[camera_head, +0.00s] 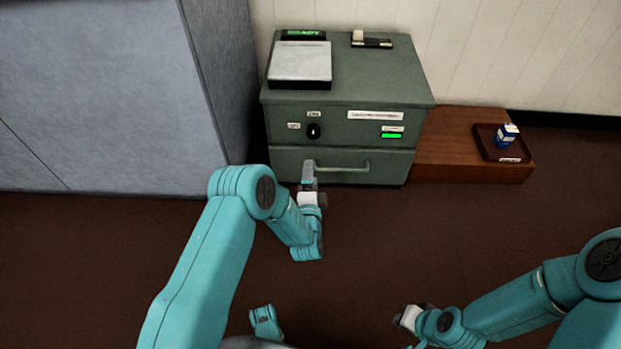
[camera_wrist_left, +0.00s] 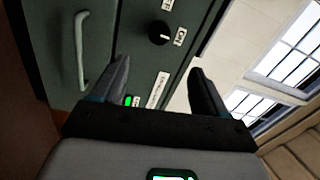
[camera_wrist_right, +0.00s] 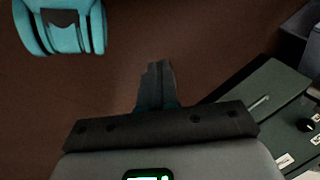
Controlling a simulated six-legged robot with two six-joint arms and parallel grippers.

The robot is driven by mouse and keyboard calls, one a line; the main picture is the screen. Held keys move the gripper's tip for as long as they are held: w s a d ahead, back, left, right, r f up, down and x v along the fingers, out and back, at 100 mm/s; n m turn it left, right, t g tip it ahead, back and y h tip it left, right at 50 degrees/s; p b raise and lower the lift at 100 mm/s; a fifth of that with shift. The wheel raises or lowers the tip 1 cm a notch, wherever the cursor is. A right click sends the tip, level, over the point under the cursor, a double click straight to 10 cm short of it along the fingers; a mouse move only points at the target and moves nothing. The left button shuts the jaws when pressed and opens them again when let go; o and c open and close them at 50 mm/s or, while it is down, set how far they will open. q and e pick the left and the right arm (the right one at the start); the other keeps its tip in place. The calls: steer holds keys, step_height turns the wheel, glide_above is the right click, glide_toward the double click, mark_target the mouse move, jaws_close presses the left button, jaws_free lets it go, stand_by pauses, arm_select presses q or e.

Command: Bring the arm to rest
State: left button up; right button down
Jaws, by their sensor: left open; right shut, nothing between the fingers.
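My left gripper (camera_head: 308,174) is in front of the green cabinet (camera_head: 362,120), near the left end of its drawer handle (camera_head: 350,167). In the left wrist view its two fingers (camera_wrist_left: 160,78) are spread with nothing between them, and the handle (camera_wrist_left: 81,50) stands to the left, outside them. I cannot tell whether a finger touches the handle. My right gripper (camera_head: 405,318) is low in the head view, over the brown floor. In the right wrist view its fingers (camera_wrist_right: 157,78) are shut together and empty.
The cabinet has a black knob (camera_head: 314,131) and a lit green indicator (camera_head: 391,135). A grey plate (camera_head: 301,61) lies on top. A wooden platform (camera_head: 440,158) at right bears a tray (camera_head: 487,149) with a blue-and-white carton (camera_head: 507,136). A tall blue-grey block (camera_head: 110,90) stands left.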

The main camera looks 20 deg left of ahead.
arm_select(q)
steer(key=s+a+r+n+g+h+p, duration=0.1)
steer(key=s+a+r+g+p, duration=0.1)
steer(key=r+p, duration=1.3)
steer(key=s+a+r+n+g+h+p, duration=0.1)
steer(key=s+a+r+p, duration=0.15)
steer(key=r+p, duration=1.2)
steer(key=s+d+n+g+h+p, duration=0.2)
steer(key=s+d+n+g+p, duration=0.1)
steer(key=s, duration=0.7)
steer(key=s+d+n+g+h+p, duration=0.2)
steer(key=s+n+g, duration=0.4)
steer(key=s, duration=0.3)
steer(key=s+d+r+n+g+h+p, duration=0.1)
steer(key=s+d+n+g+p, duration=0.3)
steer(key=s, duration=0.6)
steer(key=shift+s+d+g+h+p, duration=0.35)
steer(key=shift+d+g+h, duration=0.3)
steer(key=shift+h, duration=0.25)
arm_select(e)
steer(key=s+a+r+g, duration=0.1)
steer(key=s+r, duration=0.1)
steer(key=r, duration=1.7)
steer(key=s+a+r+g, duration=0.1)
steer(key=s+r, duration=0.2)
steer(key=r, duration=1.6)
steer(key=shift+s+r+n+y, duration=0.15)
steer(key=shift+r+n+y, duration=0.15)
